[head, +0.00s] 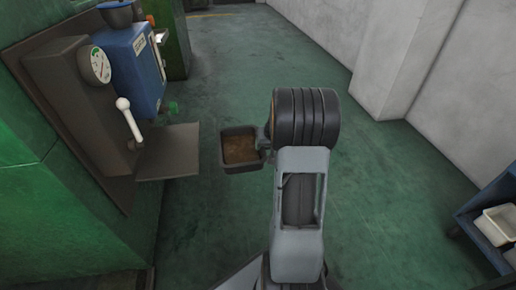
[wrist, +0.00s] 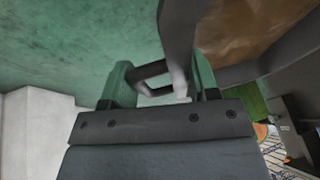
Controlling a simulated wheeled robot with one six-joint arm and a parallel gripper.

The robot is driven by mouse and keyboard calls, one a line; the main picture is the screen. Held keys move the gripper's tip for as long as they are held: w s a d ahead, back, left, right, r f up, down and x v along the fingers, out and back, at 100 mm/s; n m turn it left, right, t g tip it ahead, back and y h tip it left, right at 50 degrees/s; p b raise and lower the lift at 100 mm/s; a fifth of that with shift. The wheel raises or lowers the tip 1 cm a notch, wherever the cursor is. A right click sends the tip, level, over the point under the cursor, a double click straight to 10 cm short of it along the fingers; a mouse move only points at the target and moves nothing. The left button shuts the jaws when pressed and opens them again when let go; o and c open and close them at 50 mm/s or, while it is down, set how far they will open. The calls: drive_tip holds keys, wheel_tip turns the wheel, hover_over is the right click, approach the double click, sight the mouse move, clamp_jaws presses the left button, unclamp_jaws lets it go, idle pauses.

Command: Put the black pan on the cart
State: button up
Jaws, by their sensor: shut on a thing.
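The black pan (head: 242,168) is a small dark rectangular pan with a brown, stained inside. In the head view it hangs above the green floor, left of my arm's dark wrist. My gripper (wrist: 160,80) is shut on the pan's dark handle, which shows between the green fingers in the wrist view. The pan's wall (wrist: 178,35) and brown inside fill the upper right of that view. In the head view my arm mostly hides the gripper. A blue frame (head: 466,212) with pale trays (head: 497,226) stands at the right edge, partly cut off; it may be the cart.
A machine on the left has a blue housing (head: 133,68), a gauge (head: 100,65), a white-knobbed lever (head: 124,106) and a brown shelf (head: 168,152) close to the pan's left. A pale wall (head: 400,60) runs along the right. The green floor between is clear.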

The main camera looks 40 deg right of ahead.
drive_tip(key=s+d+r, duration=0.2)
drive_tip(key=d+r, duration=0.1)
drive_tip(key=d, duration=0.2)
drive_tip(key=shift+s+r+p, duration=0.2)
drive_tip(key=shift+r+p, duration=0.1)
drive_tip(key=shift+p, duration=0.15)
drive_tip(key=shift+d, duration=0.1)
drive_tip(key=shift+s, duration=0.1)
idle(0.5)
